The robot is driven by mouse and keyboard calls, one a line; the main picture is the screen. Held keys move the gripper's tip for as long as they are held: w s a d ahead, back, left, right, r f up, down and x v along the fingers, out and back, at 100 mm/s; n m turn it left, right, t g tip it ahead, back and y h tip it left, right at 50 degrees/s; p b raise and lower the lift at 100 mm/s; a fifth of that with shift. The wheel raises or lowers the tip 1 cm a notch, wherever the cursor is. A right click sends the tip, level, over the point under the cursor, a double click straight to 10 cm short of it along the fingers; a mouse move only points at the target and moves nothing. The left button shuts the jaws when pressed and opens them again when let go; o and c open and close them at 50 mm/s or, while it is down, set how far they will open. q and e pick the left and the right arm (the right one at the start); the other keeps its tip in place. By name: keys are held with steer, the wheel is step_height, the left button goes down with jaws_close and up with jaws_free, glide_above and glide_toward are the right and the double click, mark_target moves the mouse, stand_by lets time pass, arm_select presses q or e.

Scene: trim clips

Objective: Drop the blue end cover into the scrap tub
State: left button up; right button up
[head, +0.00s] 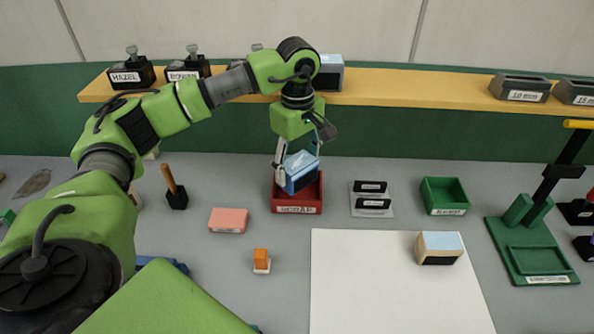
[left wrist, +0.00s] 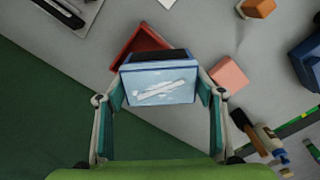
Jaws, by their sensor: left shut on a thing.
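The blue end cover (head: 300,172) is a box-like piece with a light blue face bearing a whitish scuff and a dark side. My left gripper (head: 297,160) is shut on it and holds it over the red scrap tub (head: 297,208), which has a "SCRAP" label on its front. In the left wrist view the cover (left wrist: 160,84) sits between the two fingers of the gripper (left wrist: 160,100), and part of the red tub (left wrist: 136,42) shows behind it. The cover hides much of the tub's inside. My right gripper is not in view.
A green tub (head: 444,196) and a grey tray (head: 372,199) with black pieces stand to the right. A white sheet (head: 390,295) bears a cream block with a blue top (head: 438,247). A pink block (head: 228,220) lies left. A yellow shelf (head: 420,93) runs behind.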

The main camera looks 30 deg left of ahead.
arm_select(q)
step_height(320, 180, down, 2)
steer(key=shift+a+f+p, duration=0.15)
steer(key=shift+p, duration=0.6)
steer(key=shift+f, duration=0.65)
steer(key=shift+f+b, duration=0.4)
steer(key=shift+b, duration=0.15)
steer(key=o, duration=1.3)
steer(key=shift+r, duration=0.1)
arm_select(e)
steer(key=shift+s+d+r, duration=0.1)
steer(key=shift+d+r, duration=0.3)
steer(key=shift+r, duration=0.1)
